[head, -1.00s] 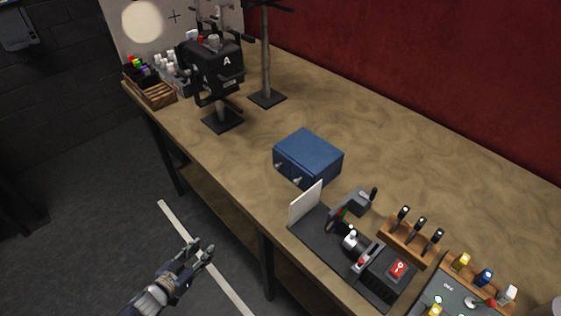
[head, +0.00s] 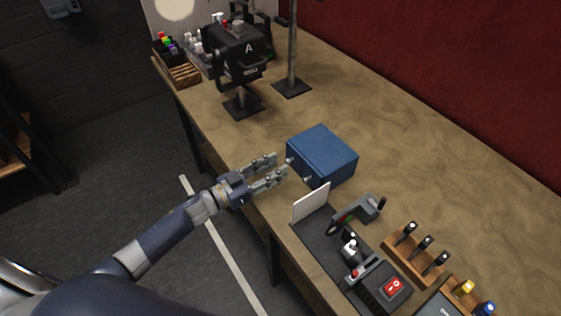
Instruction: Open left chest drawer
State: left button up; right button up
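The small blue chest (head: 323,153) sits on the workbench. My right gripper is not in view.
A black device marked A (head: 236,52) and a post (head: 292,50) stand behind. The bench between is clear.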

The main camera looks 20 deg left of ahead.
pick_arm(q)
jog(key=shift+x, duration=1.15)
jog(key=shift+w+d, duration=0.1)
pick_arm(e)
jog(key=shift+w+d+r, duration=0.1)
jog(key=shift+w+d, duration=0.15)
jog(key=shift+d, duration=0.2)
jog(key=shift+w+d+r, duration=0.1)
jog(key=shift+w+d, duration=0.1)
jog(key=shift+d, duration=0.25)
pick_arm(q)
grip_shut()
